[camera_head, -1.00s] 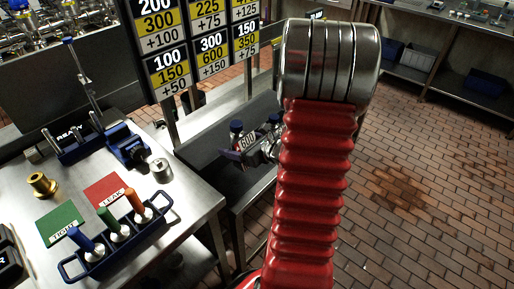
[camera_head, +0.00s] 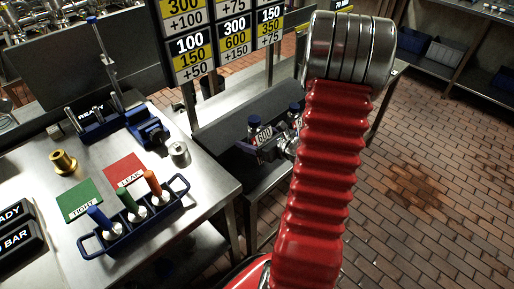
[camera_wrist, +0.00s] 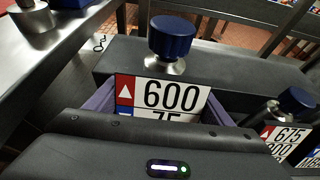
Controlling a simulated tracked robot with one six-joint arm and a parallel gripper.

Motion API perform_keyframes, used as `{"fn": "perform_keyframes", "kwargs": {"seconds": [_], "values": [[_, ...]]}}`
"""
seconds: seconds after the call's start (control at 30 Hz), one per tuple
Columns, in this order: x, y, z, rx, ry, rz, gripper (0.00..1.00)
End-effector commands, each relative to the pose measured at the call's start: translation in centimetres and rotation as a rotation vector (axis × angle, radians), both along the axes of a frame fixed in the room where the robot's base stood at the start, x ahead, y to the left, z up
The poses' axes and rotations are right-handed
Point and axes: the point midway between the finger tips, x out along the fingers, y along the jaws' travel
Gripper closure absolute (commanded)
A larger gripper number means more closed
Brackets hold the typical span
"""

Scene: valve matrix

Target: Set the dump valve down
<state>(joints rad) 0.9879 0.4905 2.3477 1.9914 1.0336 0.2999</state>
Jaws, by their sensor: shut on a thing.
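A valve with a round blue knob (camera_wrist: 172,36) and a white plate (camera_wrist: 160,95) reading 600 is between the purple fingers of my gripper (camera_wrist: 158,112). My gripper is shut on it. In the head view the valve's plate (camera_head: 264,134) and blue knob show over the dark grey bench (camera_head: 222,150), left of my red arm. The valve looks roughly upright. Its lower part is hidden by my gripper in the wrist view, so I cannot tell whether it touches the bench.
A second blue-knobbed valve (camera_wrist: 295,100) with a 675 plate stands close on the right. A steel table (camera_head: 195,215) at left holds a blue rack (camera_head: 135,220), green and red cards and a brass fitting (camera_head: 63,162). A number board (camera_head: 215,45) stands behind. Brick floor lies right.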

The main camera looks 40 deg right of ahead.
Motion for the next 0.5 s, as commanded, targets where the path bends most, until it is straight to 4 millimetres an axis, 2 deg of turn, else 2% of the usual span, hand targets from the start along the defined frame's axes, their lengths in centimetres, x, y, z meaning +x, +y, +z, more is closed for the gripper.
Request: {"fn": "perform_keyframes", "kwargs": {"seconds": [0.2,0.5], "values": [[0.0,0.0,-1.7,0.0,-0.002,0.0,0.62],[0.1,0.0,-1.7,-0.001,-0.003,0.0,0.62]]}}
